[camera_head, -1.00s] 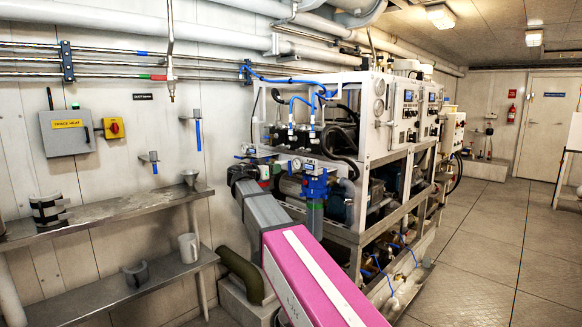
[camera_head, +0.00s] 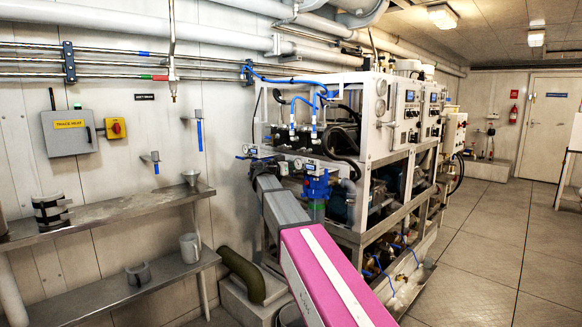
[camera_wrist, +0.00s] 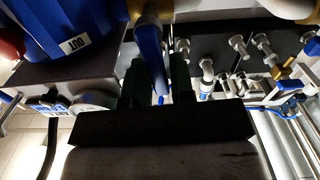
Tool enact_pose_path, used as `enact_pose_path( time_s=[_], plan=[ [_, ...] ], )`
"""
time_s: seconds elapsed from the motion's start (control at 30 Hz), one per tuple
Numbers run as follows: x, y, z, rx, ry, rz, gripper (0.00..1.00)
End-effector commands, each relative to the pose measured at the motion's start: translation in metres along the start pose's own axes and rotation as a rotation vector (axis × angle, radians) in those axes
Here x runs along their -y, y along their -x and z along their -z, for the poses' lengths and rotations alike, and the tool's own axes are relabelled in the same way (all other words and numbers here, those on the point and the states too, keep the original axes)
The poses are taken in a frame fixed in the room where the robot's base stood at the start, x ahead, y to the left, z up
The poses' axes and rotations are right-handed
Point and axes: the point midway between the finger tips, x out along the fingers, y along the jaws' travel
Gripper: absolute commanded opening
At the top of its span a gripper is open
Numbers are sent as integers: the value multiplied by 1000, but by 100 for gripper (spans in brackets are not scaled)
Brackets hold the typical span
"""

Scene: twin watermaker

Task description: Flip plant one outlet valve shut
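In the wrist view a blue lever handle (camera_wrist: 150,50) rises from a brass-coloured valve fitting at the top edge. My gripper (camera_wrist: 159,78) has two dark fingers spread apart, with the handle's narrow end between them. I cannot tell whether either finger touches it. A large blue body (camera_wrist: 62,22) with a white OUT label (camera_wrist: 77,43) is at upper left. In the head view my arm reaches to the near left end of the machine, beside a blue fitting (camera_head: 316,186). There the fingers and the lever are hidden behind my wrist.
The machine's frame (camera_head: 352,237) holds gauges, hoses and pipes close around my wrist. The wrist view shows several metal fittings (camera_wrist: 238,44) to the right. Wall shelves (camera_head: 110,215) stand at left. The floor (camera_head: 470,250) at right is clear.

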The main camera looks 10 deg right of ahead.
Motion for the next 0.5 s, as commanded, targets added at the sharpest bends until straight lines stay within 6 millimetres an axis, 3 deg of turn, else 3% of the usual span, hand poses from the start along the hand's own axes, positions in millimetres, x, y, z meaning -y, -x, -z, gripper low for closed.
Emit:
enact_pose_path(
  time_s=[0.07,0.5],
  plan=[
    [0,0,0,0,0,0,0],
    [-4,0,0,0,-90,0,0]
  ],
)
